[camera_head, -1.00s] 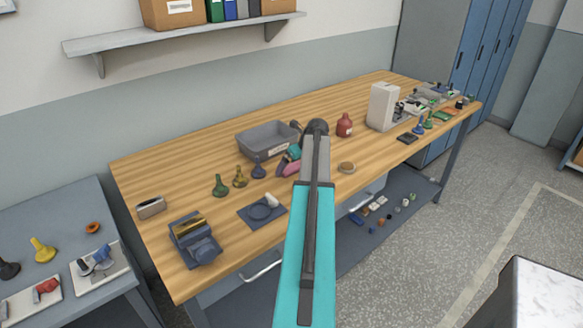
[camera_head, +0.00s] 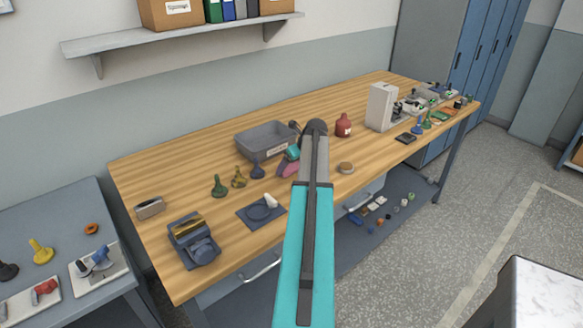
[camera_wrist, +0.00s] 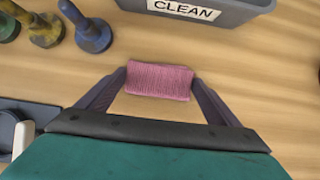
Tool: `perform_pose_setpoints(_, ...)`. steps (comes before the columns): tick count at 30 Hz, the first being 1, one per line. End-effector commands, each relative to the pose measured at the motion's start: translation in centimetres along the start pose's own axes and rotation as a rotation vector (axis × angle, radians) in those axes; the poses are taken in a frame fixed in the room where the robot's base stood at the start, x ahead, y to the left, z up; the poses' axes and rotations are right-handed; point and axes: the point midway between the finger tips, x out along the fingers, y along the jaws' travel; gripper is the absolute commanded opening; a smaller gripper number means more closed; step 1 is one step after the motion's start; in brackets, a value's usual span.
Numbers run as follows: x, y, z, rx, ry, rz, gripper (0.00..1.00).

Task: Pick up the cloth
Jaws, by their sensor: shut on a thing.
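The cloth (camera_wrist: 158,82) is a pink, ribbed, folded piece in the middle of the wrist view, with a finger of my gripper (camera_wrist: 159,80) at each end. The gripper is shut on it. In the camera_head view the cloth (camera_head: 287,170) shows as a small pink patch beside my gripper (camera_head: 289,163), mostly hidden by the arm. I cannot tell whether the cloth touches the bench top or hangs just above it.
A grey tray labelled CLEAN (camera_head: 264,153) stands just behind the cloth. A red bottle (camera_head: 343,127) stands to the right.

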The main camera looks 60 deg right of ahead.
Motion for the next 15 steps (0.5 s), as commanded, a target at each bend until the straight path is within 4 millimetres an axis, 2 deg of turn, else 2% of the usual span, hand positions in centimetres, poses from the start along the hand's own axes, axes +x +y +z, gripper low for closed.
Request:
perform_pose_setpoints(8,-0.8,0.0,0.5,-0.001,0.000,0.000,0.65)
perform_pose_setpoints(15,-3.0,-0.1,1.8,-0.001,-0.002,-0.002,0.65)
